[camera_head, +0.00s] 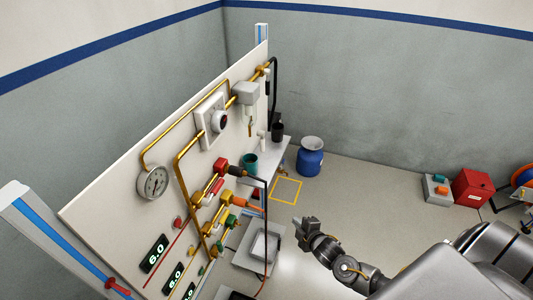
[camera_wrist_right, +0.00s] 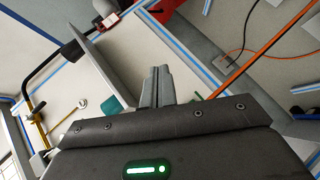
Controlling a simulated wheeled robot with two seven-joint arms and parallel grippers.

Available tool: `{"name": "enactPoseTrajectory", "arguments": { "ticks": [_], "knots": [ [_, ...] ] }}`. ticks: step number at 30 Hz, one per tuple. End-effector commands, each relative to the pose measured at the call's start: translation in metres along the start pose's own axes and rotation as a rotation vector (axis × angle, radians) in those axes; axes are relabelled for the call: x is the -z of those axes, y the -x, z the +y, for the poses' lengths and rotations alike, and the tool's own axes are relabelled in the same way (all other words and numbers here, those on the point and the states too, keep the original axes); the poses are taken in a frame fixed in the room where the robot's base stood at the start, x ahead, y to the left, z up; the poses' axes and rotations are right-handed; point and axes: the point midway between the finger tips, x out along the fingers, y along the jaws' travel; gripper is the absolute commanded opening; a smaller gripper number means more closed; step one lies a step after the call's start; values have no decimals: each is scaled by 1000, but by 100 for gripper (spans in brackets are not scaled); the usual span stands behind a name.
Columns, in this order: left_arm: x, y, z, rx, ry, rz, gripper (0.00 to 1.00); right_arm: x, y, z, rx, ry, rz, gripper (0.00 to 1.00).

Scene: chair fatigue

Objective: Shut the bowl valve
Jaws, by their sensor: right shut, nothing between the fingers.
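A grey filter unit (camera_head: 246,93) with a pale bowl hanging under it is mounted high on the white panel. A small brass valve (camera_head: 250,127) shows at the bottom of the bowl; it is too small to tell whether its handle is open or shut. My right gripper (camera_head: 301,223) is far from it, below and to the right, in front of the panel and touching nothing that I can see. In the right wrist view its two grey fingers (camera_wrist_right: 158,86) are together and empty. I cannot pick out the bowl valve for certain in that view. My left gripper is not in view.
A teal cup (camera_head: 250,163) and dark containers stand on the shelf (camera_head: 283,157) beside the panel. Gauge (camera_head: 153,182), brass pipes and coloured valves cover the panel. A blue drum (camera_head: 311,158) and a red box (camera_head: 472,188) stand on the floor, with free floor between them.

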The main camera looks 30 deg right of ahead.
Motion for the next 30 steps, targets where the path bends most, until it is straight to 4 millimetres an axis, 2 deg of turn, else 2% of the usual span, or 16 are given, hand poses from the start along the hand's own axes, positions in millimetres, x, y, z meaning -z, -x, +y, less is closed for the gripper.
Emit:
{"name": "enactPoseTrajectory", "arguments": {
  "ticks": [1,3,6,10,12,16,26,30],
  "knots": [
    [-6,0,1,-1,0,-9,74,24,5,42,-74,69,60,0],
    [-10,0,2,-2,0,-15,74,51,17,88,-161,155,120,0],
    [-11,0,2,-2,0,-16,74,85,38,137,-264,249,187,0],
    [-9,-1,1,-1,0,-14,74,112,63,176,-352,325,239,0],
    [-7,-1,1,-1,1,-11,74,121,72,188,-380,348,255,0],
    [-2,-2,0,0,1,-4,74,127,79,197,-403,366,267,0],
    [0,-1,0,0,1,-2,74,128,78,198,-404,366,267,0],
    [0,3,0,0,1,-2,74,131,71,202,-405,366,267,0]
  ]
}}
